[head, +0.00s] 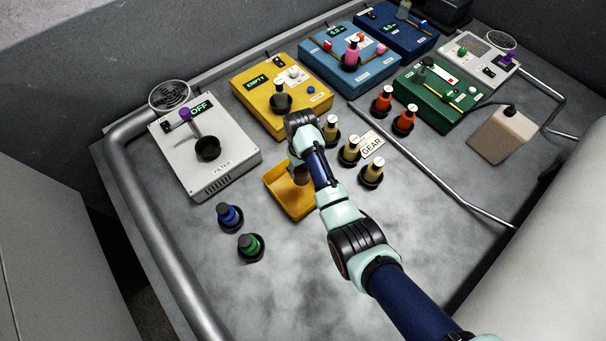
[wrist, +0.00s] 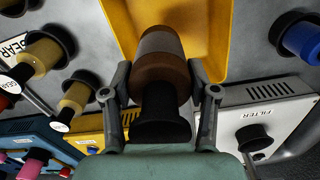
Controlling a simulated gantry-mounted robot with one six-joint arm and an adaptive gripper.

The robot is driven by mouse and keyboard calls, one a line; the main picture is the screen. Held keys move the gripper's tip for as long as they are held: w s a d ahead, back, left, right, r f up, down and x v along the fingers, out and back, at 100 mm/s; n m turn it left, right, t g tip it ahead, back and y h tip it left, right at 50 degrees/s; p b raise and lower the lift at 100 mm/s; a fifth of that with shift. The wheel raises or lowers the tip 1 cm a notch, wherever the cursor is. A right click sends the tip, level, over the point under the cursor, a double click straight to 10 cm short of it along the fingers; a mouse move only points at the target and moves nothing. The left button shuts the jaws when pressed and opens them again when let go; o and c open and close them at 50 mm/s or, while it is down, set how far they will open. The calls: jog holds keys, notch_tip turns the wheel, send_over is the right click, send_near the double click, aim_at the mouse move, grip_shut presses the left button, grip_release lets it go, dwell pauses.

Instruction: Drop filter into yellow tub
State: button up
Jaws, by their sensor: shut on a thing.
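The yellow tub (head: 280,203) stands open on the grey table, left of the middle row of bottles. It fills the upper middle of the wrist view (wrist: 218,35). The filter, a brown cylinder with a black end (wrist: 160,65), sits between the two fingers of my gripper (wrist: 161,100), which is shut on it. In the head view, the brown filter (head: 300,174) shows over the tub, partly hidden by my arm. Its exact height above the tub floor cannot be told.
A grey FILTER box (head: 232,168) with a black cup stands left of the tub, and a yellow machine (head: 257,85) stands behind. Tan bottles (head: 349,152) stand right of the tub by the GEAR label (head: 372,144). Blue (head: 229,213) and green (head: 250,244) bottles stand in front-left.

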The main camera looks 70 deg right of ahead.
jog(key=shift+w+f+b, duration=0.25)
jog(key=shift+f+b, duration=0.1)
jog(key=shift+b, duration=0.05)
notch_tip(320, 180, down, 6)
jog(key=b, duration=0.6)
jog(key=shift+r, duration=0.35)
jog(key=o, duration=1.4)
jog(key=shift+s, duration=0.1)
notch_tip(320, 180, up, 8)
jog(key=shift+f, duration=0.2)
